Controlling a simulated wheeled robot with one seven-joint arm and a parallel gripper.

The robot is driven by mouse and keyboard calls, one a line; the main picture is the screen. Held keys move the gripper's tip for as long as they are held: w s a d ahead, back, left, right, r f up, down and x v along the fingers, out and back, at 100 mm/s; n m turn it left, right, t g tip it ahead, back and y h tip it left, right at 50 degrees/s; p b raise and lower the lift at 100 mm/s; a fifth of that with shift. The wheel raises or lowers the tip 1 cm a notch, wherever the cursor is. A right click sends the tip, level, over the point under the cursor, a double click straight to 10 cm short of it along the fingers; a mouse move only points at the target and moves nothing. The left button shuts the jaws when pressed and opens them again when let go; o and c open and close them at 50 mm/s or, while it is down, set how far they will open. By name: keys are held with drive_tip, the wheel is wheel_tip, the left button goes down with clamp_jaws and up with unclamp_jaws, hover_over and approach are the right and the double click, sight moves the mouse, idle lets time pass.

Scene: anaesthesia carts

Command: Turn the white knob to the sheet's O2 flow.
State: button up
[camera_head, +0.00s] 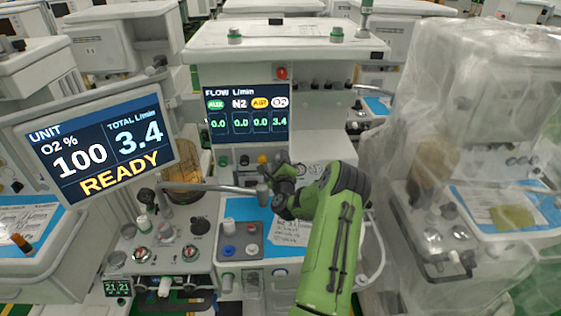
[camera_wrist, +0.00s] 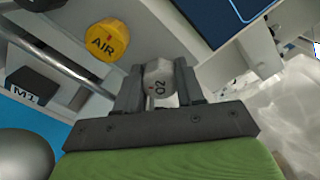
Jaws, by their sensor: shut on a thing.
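The white knob, marked O2 (camera_wrist: 158,80), sits between the two fingers of my gripper (camera_wrist: 157,88) in the wrist view, and the fingers are shut on it. In the head view my gripper (camera_head: 283,172) is at the right end of the knob row below the flow display, and it hides the white knob there. The flow display (camera_head: 246,113) reads 3.4 under O2 and 0.0 under AUX, N2 and AIR. The printed sheet (camera_head: 290,231) lies on the blue work surface, partly behind my arm; its writing is too small to read.
The yellow AIR knob (camera_wrist: 107,40) is close beside my gripper, with the black N2 knob (camera_wrist: 38,92) farther left. A grey bar runs below the knobs. The unit screen (camera_head: 98,144) reads O2 100, total 3.4, READY. A plastic-covered cart (camera_head: 500,120) stands at the right.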

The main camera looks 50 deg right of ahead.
drive_tip(key=o, duration=0.8)
drive_tip(key=b+v, duration=1.4)
drive_tip(key=v, duration=0.1)
drive_tip(key=shift+s+a, duration=0.3)
drive_tip(key=shift+w, duration=0.1)
